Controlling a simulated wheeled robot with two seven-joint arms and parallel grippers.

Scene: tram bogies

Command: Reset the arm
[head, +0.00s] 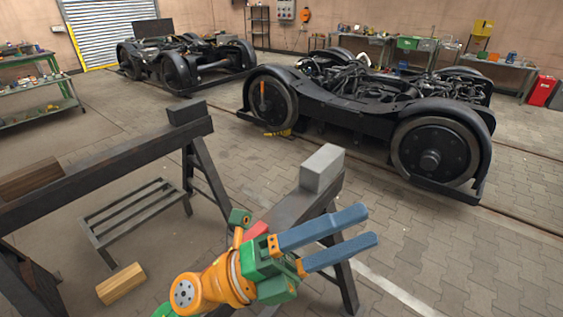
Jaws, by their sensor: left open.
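My left gripper (347,240) shows in the lower middle of the head view, at the end of my orange and green arm. Its two blue fingers are spread apart and point right, with nothing between them. It appears in front of a dark metal trestle (290,207) with a grey block (322,168) on top. I cannot tell the exact gap between gripper and trestle. My right gripper is not in view.
A second trestle (110,165) stands at the left, with a low slatted rack (128,217) and a wooden block (121,283) nearby. Two tram bogies, one near (330,105) and one farther (160,60), stand behind. Paved floor (480,260) at the lower right is clear.

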